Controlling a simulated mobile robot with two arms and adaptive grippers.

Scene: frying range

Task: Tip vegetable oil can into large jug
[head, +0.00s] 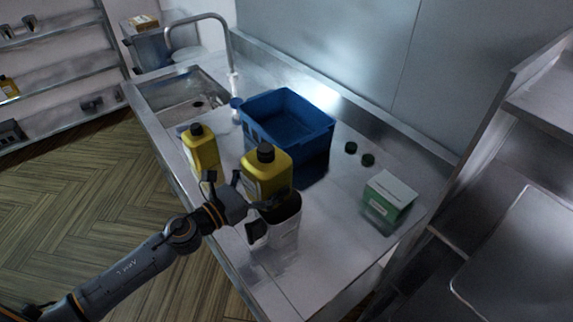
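A yellow oil can (267,172) with a dark top is upright in the middle of the head view. My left gripper (250,192) reaches its lower left side, with one finger across its lower front and another at its left edge; it appears shut on the can. The can's base is hidden by the gripper and the jug. The large white jug (284,236), with a dark opening, stands on the counter just in front of and below the can. A second yellow can (201,151) with a dark top stands to the left. My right gripper is out of view.
A blue crate (292,121) stands behind the cans. Two dark caps (351,148) (368,160) and a green and white box (388,198) are on the right of the metal counter (335,215). A sink (182,97) with a tall faucet is at back left.

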